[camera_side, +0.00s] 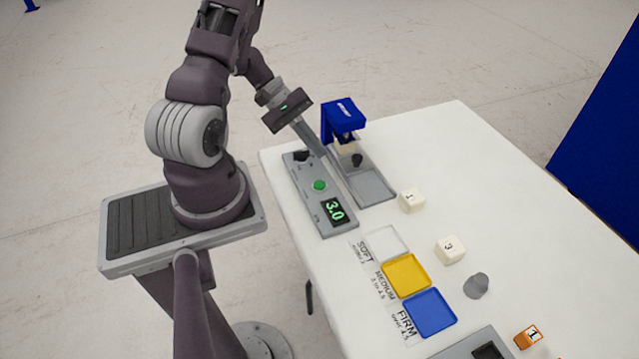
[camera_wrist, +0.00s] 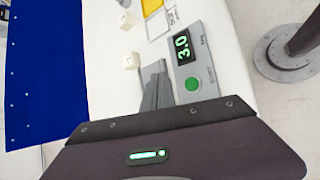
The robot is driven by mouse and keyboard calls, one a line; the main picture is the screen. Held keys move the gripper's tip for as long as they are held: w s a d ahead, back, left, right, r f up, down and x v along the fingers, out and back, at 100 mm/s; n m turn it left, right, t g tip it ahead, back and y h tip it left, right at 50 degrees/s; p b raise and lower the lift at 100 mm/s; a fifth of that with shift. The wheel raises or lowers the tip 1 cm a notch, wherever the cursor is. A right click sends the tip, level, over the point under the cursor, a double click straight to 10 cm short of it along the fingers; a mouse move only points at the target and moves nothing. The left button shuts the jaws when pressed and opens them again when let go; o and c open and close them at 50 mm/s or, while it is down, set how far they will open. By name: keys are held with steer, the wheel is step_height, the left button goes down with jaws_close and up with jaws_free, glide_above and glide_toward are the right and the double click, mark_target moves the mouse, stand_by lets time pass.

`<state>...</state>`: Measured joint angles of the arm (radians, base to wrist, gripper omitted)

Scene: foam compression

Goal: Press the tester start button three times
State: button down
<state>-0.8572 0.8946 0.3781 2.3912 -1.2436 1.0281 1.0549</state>
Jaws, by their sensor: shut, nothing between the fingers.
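The tester's grey control box (camera_side: 329,213) lies on the white table in the side view. It carries a green start button (camera_side: 320,185) and a display (camera_side: 334,210) reading 3.0. The blue press (camera_side: 343,110) stands behind it, with a cream block (camera_side: 345,148) under its head. My gripper (camera_side: 323,156) is shut and empty, its fingers slanting down between the box and the press. Its tips look apart from the button; their exact height is unclear. In the wrist view the button (camera_wrist: 193,83) is to the right of my gripper (camera_wrist: 156,68).
Cream cubes marked 1 (camera_side: 411,200) and 3 (camera_side: 450,249) sit on the table. White (camera_side: 386,241), yellow (camera_side: 406,274) and blue (camera_side: 430,312) trays line the front.

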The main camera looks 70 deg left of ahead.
mark_target(316, 182)
step_height(316, 182, down, 8)
steer(key=shift+r, duration=0.2)
stand_by(2.1)
steer(key=shift+f, duration=0.4)
steer(key=shift+f, duration=0.45)
stand_by(0.4)
steer(key=shift+r, duration=3.4)
